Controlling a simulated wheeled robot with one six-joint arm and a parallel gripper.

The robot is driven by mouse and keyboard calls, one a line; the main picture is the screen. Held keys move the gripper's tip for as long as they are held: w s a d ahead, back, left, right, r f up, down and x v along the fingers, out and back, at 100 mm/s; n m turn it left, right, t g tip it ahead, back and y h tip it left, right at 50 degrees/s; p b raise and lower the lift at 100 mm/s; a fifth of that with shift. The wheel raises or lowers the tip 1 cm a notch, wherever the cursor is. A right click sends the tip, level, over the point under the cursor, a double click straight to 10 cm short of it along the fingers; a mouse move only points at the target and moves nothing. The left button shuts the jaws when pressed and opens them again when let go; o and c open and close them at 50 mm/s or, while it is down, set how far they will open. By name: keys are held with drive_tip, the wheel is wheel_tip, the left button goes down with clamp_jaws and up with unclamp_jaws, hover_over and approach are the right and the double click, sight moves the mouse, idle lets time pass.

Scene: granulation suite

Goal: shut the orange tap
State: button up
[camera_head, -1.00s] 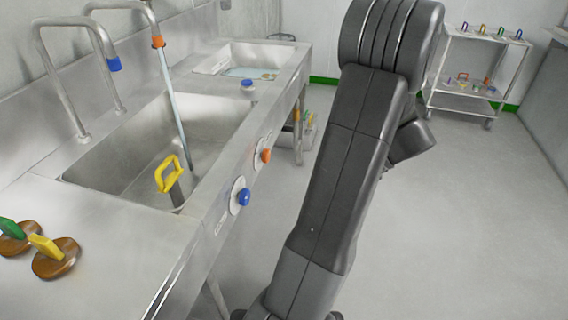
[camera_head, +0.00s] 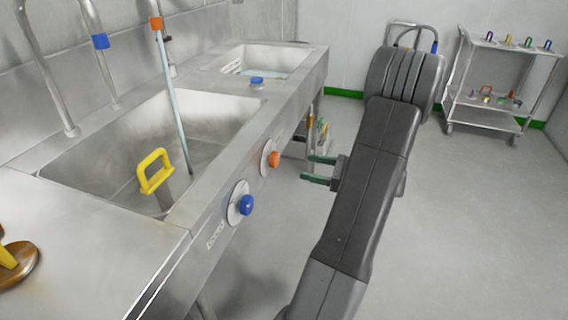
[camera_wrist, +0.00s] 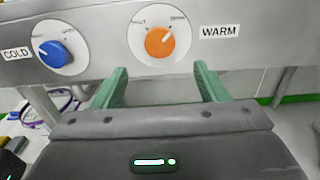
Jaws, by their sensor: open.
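The orange tap knob (camera_head: 274,159) is on the sink's front panel, right of the blue knob (camera_head: 246,205). In the wrist view the orange knob (camera_wrist: 160,42) sits on a white dial beside a WARM label; its pale mark seems to point up and right, towards the word that looks like OPEN. Water runs from the orange-banded spout (camera_head: 156,23) into the basin. My gripper (camera_head: 308,169) is open and empty, in front of the panel and apart from the knob. In the wrist view its green fingers (camera_wrist: 160,70) frame the space just below the orange knob.
The blue knob also shows in the wrist view (camera_wrist: 54,53), beside a COLD label. A yellow-handled thing (camera_head: 156,171) stands in the sink basin (camera_head: 110,135). A trolley (camera_head: 490,113) stands at the back right. The floor right of my arm is clear.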

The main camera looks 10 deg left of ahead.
sight(277, 160)
drive_tip(key=a, duration=0.3)
drive_tip(key=w+a, duration=0.1)
drive_tip(key=a, duration=0.2)
drive_tip(key=a+b, duration=0.1)
drive_tip(key=a, duration=0.2)
drive_tip(key=shift+w, duration=0.4)
drive_tip(key=c, duration=1)
